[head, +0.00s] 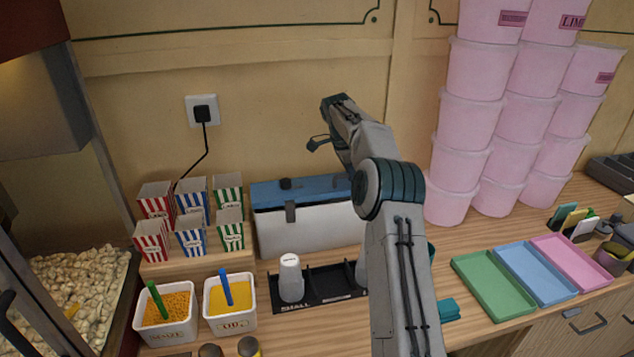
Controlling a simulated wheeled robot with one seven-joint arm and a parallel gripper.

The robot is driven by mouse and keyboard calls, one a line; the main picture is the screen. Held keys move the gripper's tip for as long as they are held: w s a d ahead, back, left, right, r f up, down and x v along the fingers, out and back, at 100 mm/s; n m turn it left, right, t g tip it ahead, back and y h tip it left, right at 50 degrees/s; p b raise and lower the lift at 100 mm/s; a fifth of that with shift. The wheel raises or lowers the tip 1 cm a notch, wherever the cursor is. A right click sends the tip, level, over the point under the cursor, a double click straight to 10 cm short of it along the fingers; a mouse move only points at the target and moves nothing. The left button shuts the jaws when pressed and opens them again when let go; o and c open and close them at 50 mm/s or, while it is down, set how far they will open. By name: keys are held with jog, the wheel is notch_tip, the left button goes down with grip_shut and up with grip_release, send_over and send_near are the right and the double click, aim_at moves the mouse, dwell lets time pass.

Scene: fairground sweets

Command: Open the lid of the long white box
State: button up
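The long white box (300,235) stands against the back wall at the middle of the counter. Its blue lid (322,188) lies down on it and looks closed. A dark latch (290,211) shows on its front and a small dark knob (286,184) on the lid. My arm rises in front of the box's right end and hides that part. What looks like the end of my gripper (317,144) is a small dark piece above the lid, apart from it. The rest of the gripper is hidden by my arm, so its fingers cannot be made out.
A black rack (325,295) with white cups stands before the box. Striped cartons (191,233) and two tubs with scoops (229,305) are at left. Pink tubs (470,100) are stacked at right. Coloured trays (492,284) lie at front right.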

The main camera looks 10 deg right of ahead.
jog(key=shift+w+r+p, duration=0.3)
jog(key=shift+w+r, duration=0.15)
jog(key=shift+r, duration=0.05)
jog(key=shift+w+r, duration=0.65)
jog(key=shift+r, duration=0.05)
